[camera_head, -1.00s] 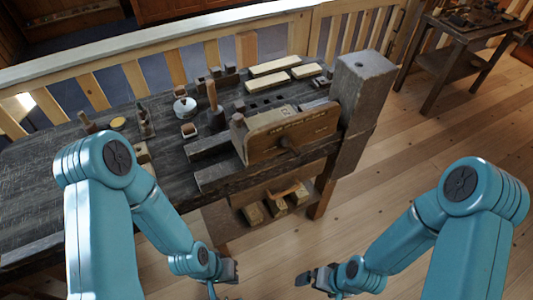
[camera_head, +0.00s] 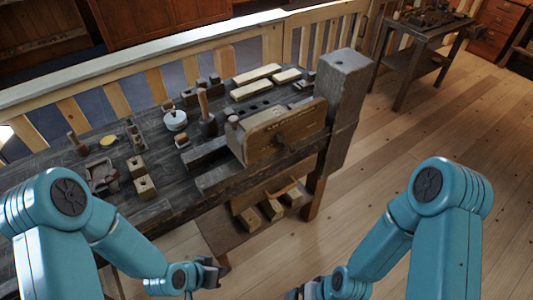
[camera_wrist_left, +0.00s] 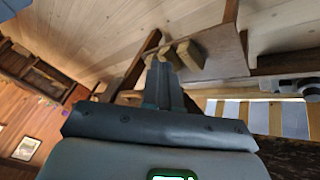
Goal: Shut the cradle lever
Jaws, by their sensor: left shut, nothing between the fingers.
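A dark grey block-like fixture (camera_head: 102,177) sits on the left part of the workbench in the head view. It looks like the cradle, but it is small and I cannot make out its lever or how the lever stands. My left gripper (camera_head: 208,273) is shut and empty, low in front of the bench and well apart from the fixture. Its closed fingers (camera_wrist_left: 163,85) also show in the left wrist view, touching nothing. My right gripper (camera_head: 304,291) is at the bottom edge, partly cut off, and its jaws are unclear.
The dark workbench (camera_head: 215,180) has a wooden vise (camera_head: 282,130) at its right end. Two pale holed blocks, one of them here (camera_head: 145,187), stand beside the fixture. An upright mallet handle (camera_head: 203,102) rises mid-bench.

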